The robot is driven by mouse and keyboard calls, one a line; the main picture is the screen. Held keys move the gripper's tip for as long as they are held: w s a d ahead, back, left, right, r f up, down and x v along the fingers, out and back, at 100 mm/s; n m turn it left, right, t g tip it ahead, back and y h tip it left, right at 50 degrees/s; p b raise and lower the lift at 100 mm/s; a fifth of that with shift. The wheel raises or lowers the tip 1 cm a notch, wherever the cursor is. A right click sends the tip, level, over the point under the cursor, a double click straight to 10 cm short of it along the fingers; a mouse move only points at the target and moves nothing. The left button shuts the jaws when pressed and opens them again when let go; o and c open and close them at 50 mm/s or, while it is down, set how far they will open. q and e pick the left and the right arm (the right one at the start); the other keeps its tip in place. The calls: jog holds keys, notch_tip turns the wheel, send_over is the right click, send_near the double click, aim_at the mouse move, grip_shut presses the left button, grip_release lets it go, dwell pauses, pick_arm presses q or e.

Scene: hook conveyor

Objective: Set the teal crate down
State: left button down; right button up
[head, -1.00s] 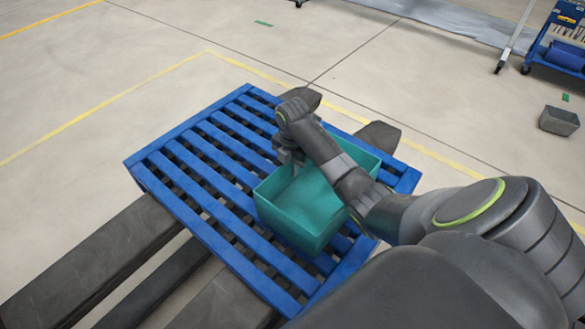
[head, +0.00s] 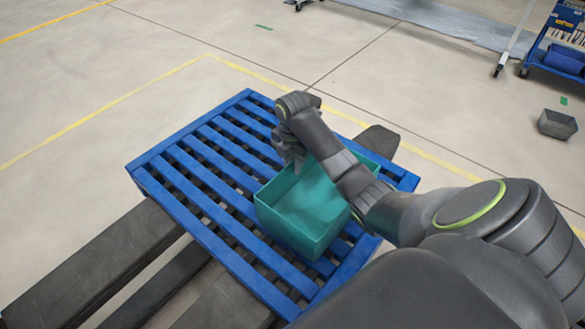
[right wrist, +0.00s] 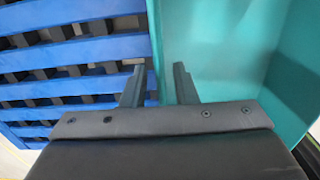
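The teal crate (head: 290,232) is upright on the blue slatted pallet (head: 205,205), toward its right side in the head view. Its base looks to be on the slats. My right gripper (head: 292,163) points down at the crate's far left wall. In the right wrist view, the fingers of my right gripper (right wrist: 159,84) stand apart on either side of the crate's wall (right wrist: 155,40), with a gap beside the wall. The crate is empty where I can see in. My right arm hides part of its right side. My left gripper is not in view.
Dark forks (head: 95,262) lie beneath the pallet. A grey bin (head: 557,124) and a blue cart (head: 560,50) stand at the upper right. Yellow lines mark the floor. The left half of the pallet and the floor beyond are clear.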

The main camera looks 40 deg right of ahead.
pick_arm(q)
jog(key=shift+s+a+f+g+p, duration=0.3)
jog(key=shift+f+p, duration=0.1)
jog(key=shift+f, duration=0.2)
pick_arm(e)
jog(key=shift+r, duration=1.9)
